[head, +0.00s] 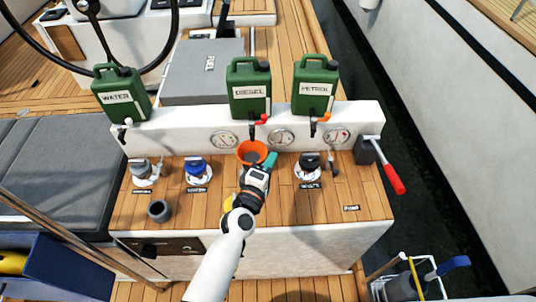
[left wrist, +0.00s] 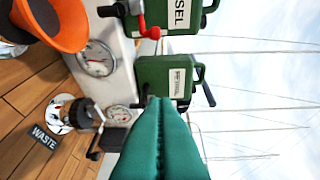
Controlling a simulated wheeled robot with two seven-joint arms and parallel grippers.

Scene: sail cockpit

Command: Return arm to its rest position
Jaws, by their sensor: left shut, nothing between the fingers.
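My left arm reaches up from the bottom of the head view over the wooden console top. My left gripper (head: 270,160) has teal fingers, pressed together with nothing between them. It is just right of an orange funnel (head: 251,152); I cannot tell whether they touch. In the left wrist view the shut teal fingers (left wrist: 160,135) point towards the green cans, and the funnel (left wrist: 65,25) shows at the upper left, apart from the fingertips. My right gripper is not in view.
Green WATER (head: 122,97), DIESEL (head: 249,105) and PETROL (head: 315,78) cans stand on the white ledge behind. A blue cap (head: 196,167), a black cap (head: 309,161) and a dark cup (head: 159,211) are on the console. A red-handled lever (head: 394,181) juts out right. The console's front right is mostly clear.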

